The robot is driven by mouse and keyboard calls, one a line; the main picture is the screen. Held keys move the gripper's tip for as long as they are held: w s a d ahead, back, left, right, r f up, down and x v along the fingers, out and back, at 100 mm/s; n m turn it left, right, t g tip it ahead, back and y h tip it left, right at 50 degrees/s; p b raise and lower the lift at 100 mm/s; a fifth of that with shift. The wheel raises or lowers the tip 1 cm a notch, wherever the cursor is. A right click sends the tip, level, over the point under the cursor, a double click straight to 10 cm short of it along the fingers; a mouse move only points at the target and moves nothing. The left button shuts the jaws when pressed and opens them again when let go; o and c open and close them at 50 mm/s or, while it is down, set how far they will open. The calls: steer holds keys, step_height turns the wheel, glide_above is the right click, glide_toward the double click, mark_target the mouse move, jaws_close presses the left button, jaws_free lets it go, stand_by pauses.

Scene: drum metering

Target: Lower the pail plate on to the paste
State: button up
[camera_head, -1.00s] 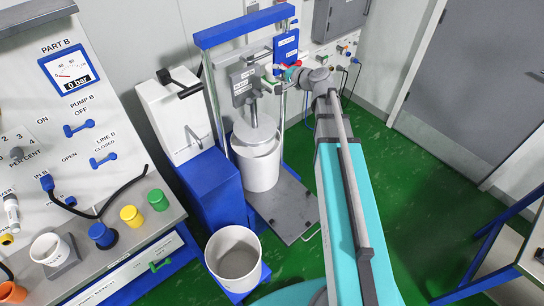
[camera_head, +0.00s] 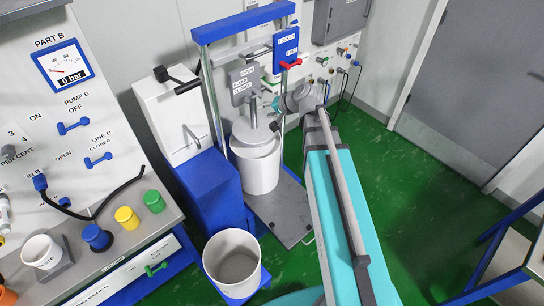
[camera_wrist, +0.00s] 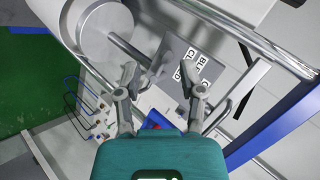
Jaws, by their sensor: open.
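The pail plate (camera_head: 254,132) is a grey disc on an upright shaft. It covers the mouth of the white pail (camera_head: 256,172), at or just above the rim; I cannot tell which. The paste is hidden. In the wrist view the plate (camera_wrist: 105,32) is at the top left, with its shaft running down to the right. My gripper (camera_wrist: 158,72) is open, its fingers spread either side of a gap with the shaft's end and a grey labelled panel (camera_wrist: 190,58) beyond. It touches nothing that I can make out. In the head view it is beside the shaft, partly hidden.
A blue crossbar (camera_head: 245,22) on metal posts stands over the pail. A blue box (camera_head: 286,42) with a red lever (camera_head: 291,65) hangs at its right. A blue pedestal (camera_head: 205,185) stands left, an open white bucket (camera_head: 231,258) in front.

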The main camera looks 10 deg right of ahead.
steer(key=s+f+n+g+h+b, duration=0.3)
steer(key=s+f+n+g+b, duration=0.1)
steer(key=s+f, duration=0.6)
steer(key=shift+s+a+f+g+h, duration=0.25)
steer(key=shift+s+a+g+h, duration=0.05)
steer(key=shift+a+g, duration=0.1)
stand_by(0.3)
steer(key=m+t+y+p, duration=0.4)
steer(key=m+t+p, duration=0.4)
steer(key=m+t, duration=0.3)
glide_toward(262, 54)
steer(key=f+v, duration=0.1)
steer(key=v, duration=0.2)
steer(key=shift+s+r, duration=0.1)
steer(key=shift+r, duration=0.35)
steer(key=b+x, duration=0.2)
steer(key=x, duration=1.1)
steer(key=shift+w+f+b, duration=0.1)
steer(key=shift+w+b, duration=0.2)
steer(key=shift+w, duration=0.15)
